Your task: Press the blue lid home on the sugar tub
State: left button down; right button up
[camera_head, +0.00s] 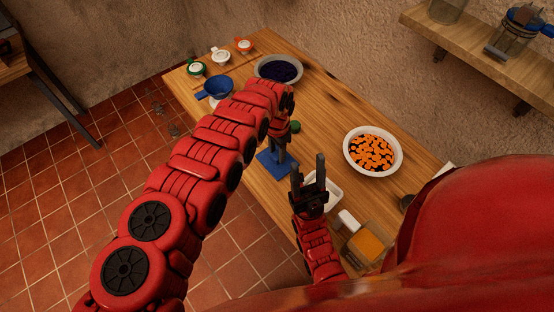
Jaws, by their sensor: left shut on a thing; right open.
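A flat, square blue piece, apparently the blue lid (266,160), shows at the tips of my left gripper (282,157). The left gripper is shut on it, pointing down over the front part of the table; whether the lid touches the wood I cannot tell. A white rectangular tub (332,188), which looks like the sugar tub, stands to the right, apart from the lid. My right gripper (307,172) is open and empty, its fingers in front of the tub and hiding part of it. The tub's inside is mostly hidden.
A white bowl of orange pieces (399,158) stands right of centre, a bowl of dark berries (302,72) at the back. A blue funnel (217,87) and small coloured-lid jars (220,56) are at back left. An orange-filled container (368,242) stands near the front.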

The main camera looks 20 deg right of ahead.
aim_at(277, 154)
pick_arm(q)
notch_tip(277, 154, up, 10)
jog(key=p, duration=0.5)
